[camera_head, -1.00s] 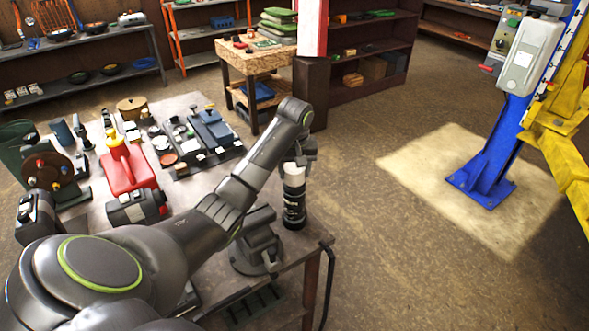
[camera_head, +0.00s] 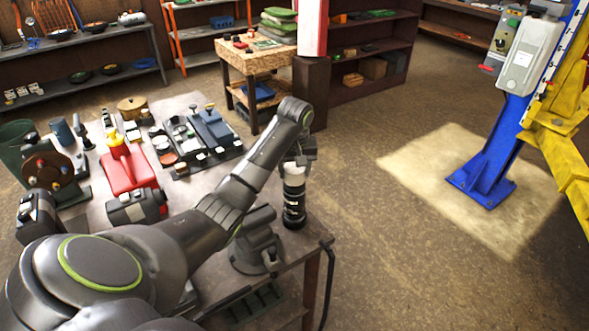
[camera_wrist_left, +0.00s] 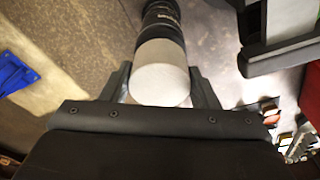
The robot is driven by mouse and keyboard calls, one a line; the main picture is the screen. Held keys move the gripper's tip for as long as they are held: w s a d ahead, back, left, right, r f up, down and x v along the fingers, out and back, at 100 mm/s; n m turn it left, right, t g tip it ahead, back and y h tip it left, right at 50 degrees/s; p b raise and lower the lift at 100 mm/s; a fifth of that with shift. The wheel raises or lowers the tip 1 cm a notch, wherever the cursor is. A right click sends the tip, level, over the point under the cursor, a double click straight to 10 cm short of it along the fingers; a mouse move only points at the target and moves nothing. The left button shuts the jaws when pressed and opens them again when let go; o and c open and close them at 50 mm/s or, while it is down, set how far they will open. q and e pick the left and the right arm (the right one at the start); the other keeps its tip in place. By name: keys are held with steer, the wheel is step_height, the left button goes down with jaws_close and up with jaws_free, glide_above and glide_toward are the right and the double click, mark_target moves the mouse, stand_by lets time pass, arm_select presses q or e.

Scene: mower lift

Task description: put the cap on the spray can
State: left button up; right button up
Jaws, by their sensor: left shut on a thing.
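The spray can (camera_head: 293,209) is black with a white band of lettering. It stands upright near the right edge of the workbench, beside a grey vise. The white cap (camera_head: 294,173) sits in line over the top of the can. My left gripper (camera_head: 296,163) points down and is shut on the cap. In the left wrist view the white cap (camera_wrist_left: 161,84) lies between the two fingers, with the black can (camera_wrist_left: 160,22) directly beyond it. No gap shows between cap and can, but I cannot tell whether the cap is fully seated. My right gripper is not in view.
The grey vise (camera_head: 256,243) is close to the can's left. Open floor (camera_head: 380,250) lies to the right, with a blue lift post (camera_head: 490,150) beyond.

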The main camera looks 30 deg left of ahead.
arm_select(q)
steer(key=shift+f, duration=0.55)
steer(key=o, duration=0.7)
